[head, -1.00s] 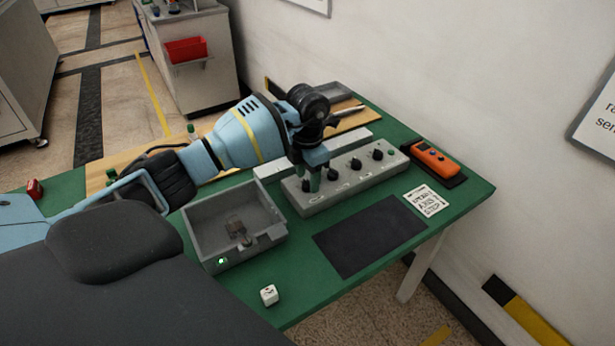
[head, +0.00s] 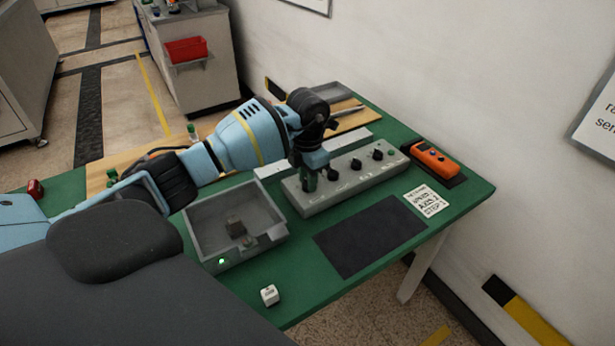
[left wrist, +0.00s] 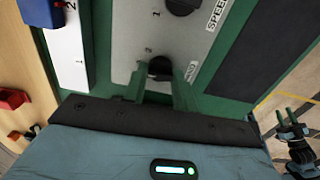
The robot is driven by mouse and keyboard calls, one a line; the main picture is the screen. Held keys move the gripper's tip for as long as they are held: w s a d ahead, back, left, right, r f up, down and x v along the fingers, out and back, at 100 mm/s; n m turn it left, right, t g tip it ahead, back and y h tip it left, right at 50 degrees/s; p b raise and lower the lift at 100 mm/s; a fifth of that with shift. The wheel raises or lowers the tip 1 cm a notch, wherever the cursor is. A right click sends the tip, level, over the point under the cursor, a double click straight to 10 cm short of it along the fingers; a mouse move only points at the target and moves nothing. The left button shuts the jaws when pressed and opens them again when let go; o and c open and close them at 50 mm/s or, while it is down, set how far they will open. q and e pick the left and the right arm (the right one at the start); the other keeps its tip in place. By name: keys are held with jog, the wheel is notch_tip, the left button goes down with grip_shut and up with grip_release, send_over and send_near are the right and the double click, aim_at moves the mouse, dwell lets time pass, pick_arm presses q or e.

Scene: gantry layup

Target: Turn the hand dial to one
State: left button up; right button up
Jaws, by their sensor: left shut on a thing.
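The grey control box (head: 330,191) stands on the green table with a row of black dials on top. My left gripper (head: 309,183) points down at the dial nearest the box's left end. In the left wrist view, its green fingers (left wrist: 160,88) stand on either side of the black hand dial (left wrist: 160,68) and are shut on it. A partly hidden label (left wrist: 191,71) and a small digit show beside that dial. The dial's pointer setting is hidden. My right gripper (left wrist: 295,115) shows small at the right of the left wrist view, its fingers apart, away from the box.
A grey tray (head: 200,250) lies left of the box. A black mat (head: 365,238) and printed card (head: 428,201) lie in front. An orange handheld device (head: 434,159) sits to the right. A white die (head: 269,295) is near the front edge.

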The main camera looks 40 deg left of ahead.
pick_arm(q)
jog(key=shift+r+n+p, duration=0.2)
jog(key=shift+n+p, duration=0.4)
jog(key=shift+n, duration=0.6)
jog(key=n+p, duration=0.1)
jog(key=n, duration=0.2)
jog(key=n+p, duration=0.1)
jog(key=n, duration=0.1)
jog(key=shift+n, duration=0.3)
jog(key=shift+f+n, duration=0.1)
jog(key=shift+n, duration=0.2)
pick_arm(e)
jog(key=w+r+t, duration=0.1)
jog(key=w+r, duration=0.2)
jog(key=r, duration=0.2)
jog(key=shift+w+d, duration=0.2)
jog(key=shift+w, duration=0.1)
pick_arm(q)
jog(key=shift+f, duration=0.1)
jog(key=o, duration=1)
pick_arm(e)
jog(key=shift+a, duration=0.1)
pick_arm(q)
jog(key=shift+r+p, duration=0.45)
jog(key=shift+r, duration=3.45)
pick_arm(e)
jog(key=shift+w+d+r, duration=0.15)
jog(key=shift+d+r, duration=0.05)
jog(key=shift+r, duration=0.05)
